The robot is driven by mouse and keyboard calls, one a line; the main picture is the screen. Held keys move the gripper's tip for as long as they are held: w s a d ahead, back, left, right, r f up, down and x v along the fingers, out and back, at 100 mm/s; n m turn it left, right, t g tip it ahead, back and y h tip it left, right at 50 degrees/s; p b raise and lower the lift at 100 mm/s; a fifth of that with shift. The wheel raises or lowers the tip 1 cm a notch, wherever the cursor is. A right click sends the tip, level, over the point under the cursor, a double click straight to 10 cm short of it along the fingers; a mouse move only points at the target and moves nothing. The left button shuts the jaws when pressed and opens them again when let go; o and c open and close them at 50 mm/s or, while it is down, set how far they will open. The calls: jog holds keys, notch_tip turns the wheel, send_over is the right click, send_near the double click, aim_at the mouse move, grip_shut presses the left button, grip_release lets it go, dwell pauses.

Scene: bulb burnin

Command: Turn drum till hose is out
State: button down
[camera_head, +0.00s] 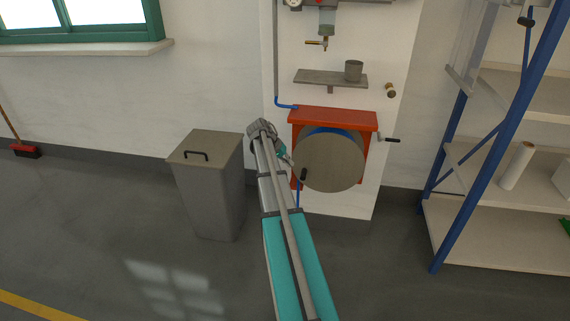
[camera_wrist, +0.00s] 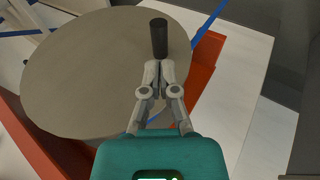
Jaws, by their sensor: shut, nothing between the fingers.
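The drum (camera_head: 329,163) is a large grey-brown disc in a red frame (camera_head: 335,119) on the white wall panel; it fills much of the wrist view (camera_wrist: 95,75). A blue band, apparently hose (camera_head: 333,130), shows along its top edge, and a blue length (camera_head: 298,196) hangs below the frame's left side. A black handle (camera_head: 303,174) sticks out near the disc's rim; it also shows in the wrist view (camera_wrist: 159,38). My gripper (camera_wrist: 157,66) is shut and empty, with its tips right by the handle's lower end. I cannot tell whether they touch. The drum's back is hidden.
A grey lidded bin (camera_head: 208,185) stands left of my arm. A small black-ended crank (camera_head: 390,140) sticks out right of the frame. A shelf with a cup (camera_head: 353,70) is above. A blue-posted rack (camera_head: 490,150) stands at the right. Floor between is clear.

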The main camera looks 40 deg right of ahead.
aim_at(297, 172)
jog(key=shift+b+x, duration=2.3)
jog(key=shift+x, duration=0.9)
jog(key=shift+b+x, duration=0.8)
jog(key=shift+x, duration=0.05)
jog(key=shift+w+a, duration=0.1)
jog(key=shift+a, duration=0.1)
jog(key=w+a+f+p+v, duration=0.1)
jog(key=p+v, duration=0.9)
jog(key=v, duration=0.3)
jog(key=shift+w+a, duration=0.2)
jog(key=shift+w, duration=0.15)
jog(key=shift+r, duration=0.15)
